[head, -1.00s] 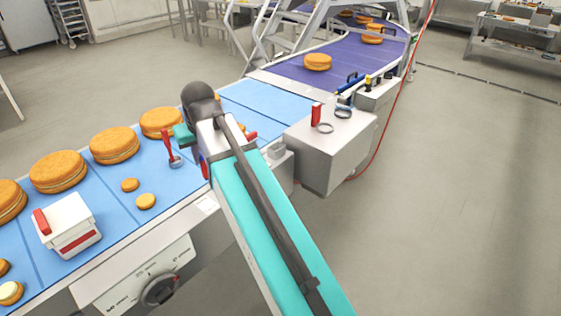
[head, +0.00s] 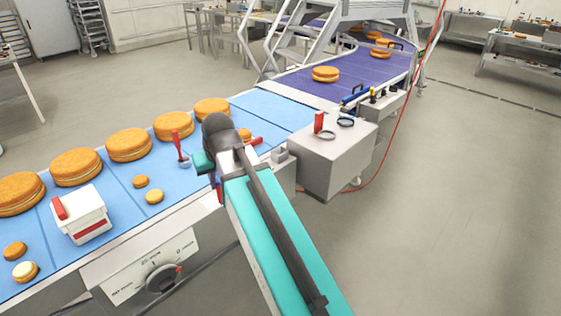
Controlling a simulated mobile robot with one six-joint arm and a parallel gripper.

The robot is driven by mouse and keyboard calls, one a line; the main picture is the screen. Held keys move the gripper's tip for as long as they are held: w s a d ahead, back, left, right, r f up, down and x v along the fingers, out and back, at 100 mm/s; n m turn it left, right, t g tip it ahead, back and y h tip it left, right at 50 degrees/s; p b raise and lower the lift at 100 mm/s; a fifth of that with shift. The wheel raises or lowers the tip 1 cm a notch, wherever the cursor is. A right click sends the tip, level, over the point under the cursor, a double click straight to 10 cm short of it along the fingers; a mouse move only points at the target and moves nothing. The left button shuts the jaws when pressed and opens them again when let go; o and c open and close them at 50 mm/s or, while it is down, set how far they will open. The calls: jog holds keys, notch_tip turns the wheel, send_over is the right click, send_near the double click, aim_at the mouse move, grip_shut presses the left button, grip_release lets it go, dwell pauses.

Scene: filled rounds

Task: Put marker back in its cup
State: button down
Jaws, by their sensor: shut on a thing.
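My gripper (head: 208,166) is at the near edge of the blue belt, largely hidden behind my own wrist. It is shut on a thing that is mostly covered. A small red and blue bit shows low at its side, and I take the held thing to be the marker, though its shape is not clear. A small grey-blue cup (head: 184,163) stands on the belt just left of my gripper, with a red stick (head: 177,145) upright at it. Whether this is the marker's cup I cannot tell. Another red piece (head: 256,141) shows just right of my wrist.
Large round cakes (head: 129,144) line the belt's far side. Small rounds (head: 154,196) and a white box with a red handle (head: 86,222) are on the near left.

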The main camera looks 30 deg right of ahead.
aim_at(221, 196)
jog(key=s+f, duration=0.3)
jog(key=shift+s+a+f, duration=0.1)
jog(key=shift+s+f, duration=0.05)
jog(key=shift+f, duration=0.1)
jog(key=shift+a, duration=0.2)
dwell(0.4)
